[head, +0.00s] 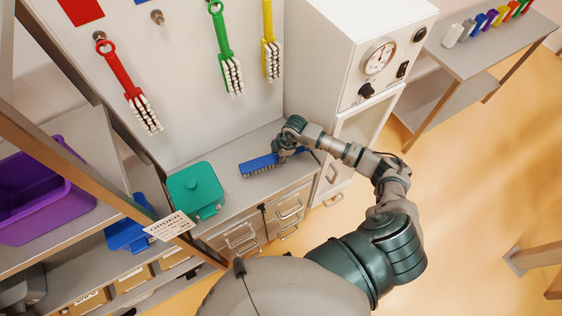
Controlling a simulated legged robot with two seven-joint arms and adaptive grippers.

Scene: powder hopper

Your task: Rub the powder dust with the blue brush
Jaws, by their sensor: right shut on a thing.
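The blue brush (258,164) is low over the grey counter, its bristles facing down. My right gripper (291,147) is shut on the brush at its right part. I cannot tell whether the bristles touch the counter. No powder dust can be made out on the counter in this view. My left gripper is not in view.
A teal lidded box (195,188) stands on the counter left of the brush. Red (122,75), green (222,40) and yellow (269,35) brushes hang on the back panel. A white cabinet with gauges (350,50) stands to the right. A purple bin (40,195) is at far left.

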